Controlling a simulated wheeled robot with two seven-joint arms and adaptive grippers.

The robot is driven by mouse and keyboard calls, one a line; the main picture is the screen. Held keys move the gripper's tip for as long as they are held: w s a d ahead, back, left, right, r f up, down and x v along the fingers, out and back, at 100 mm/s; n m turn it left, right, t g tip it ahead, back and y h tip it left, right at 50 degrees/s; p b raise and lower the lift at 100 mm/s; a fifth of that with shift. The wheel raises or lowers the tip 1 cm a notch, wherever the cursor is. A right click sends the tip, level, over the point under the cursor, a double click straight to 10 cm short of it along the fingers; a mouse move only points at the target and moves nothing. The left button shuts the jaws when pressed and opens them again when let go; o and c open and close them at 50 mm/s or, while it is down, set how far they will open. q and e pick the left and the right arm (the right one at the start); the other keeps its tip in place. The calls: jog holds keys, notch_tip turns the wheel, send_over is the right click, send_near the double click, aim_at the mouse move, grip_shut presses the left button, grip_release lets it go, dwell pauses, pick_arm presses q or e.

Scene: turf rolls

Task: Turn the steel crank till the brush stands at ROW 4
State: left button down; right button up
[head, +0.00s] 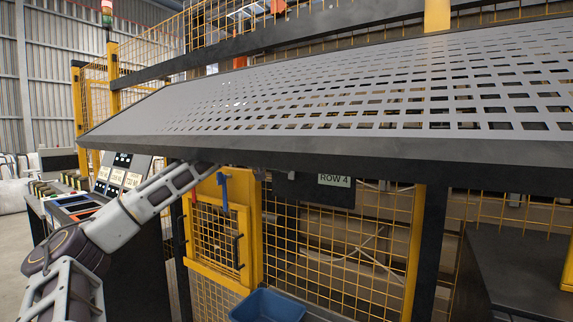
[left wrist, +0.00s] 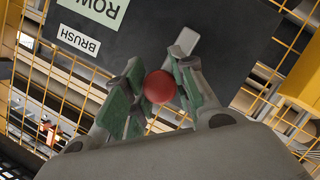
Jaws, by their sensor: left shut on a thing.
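My left gripper (left wrist: 160,92) is shut on the red ball knob (left wrist: 158,87) of the crank, with a green-padded finger on either side. The crank's flat steel arm (left wrist: 183,43) runs up from the knob in front of a dark panel (left wrist: 222,42). A "BRUSH" label (left wrist: 78,40) and a cut-off "ROW" label (left wrist: 98,8) show on that panel. In the head view the dark panel (head: 312,192) carries a label (head: 335,180) reading ROW 4. There my left arm reaches up under the perforated deck, which hides its gripper and the crank. I cannot make out the brush. My right gripper is out of view.
The wide grey perforated deck (head: 330,82) with a dark front edge overhangs the area. Yellow mesh fencing (head: 345,250) and a yellow gate (head: 218,240) stand below it. A blue bin (head: 267,306) is low in the middle. A control console (head: 122,178) stands at the left.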

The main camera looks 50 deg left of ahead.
pick_arm(q)
jog(key=shift+d+f, duration=0.15)
jog(key=shift+f, duration=0.2)
jog(key=c, duration=1.2)
grip_release()
jog(key=shift+r, duration=0.1)
jog(key=shift+o, duration=0.3)
jog(key=shift+r, duration=0.1)
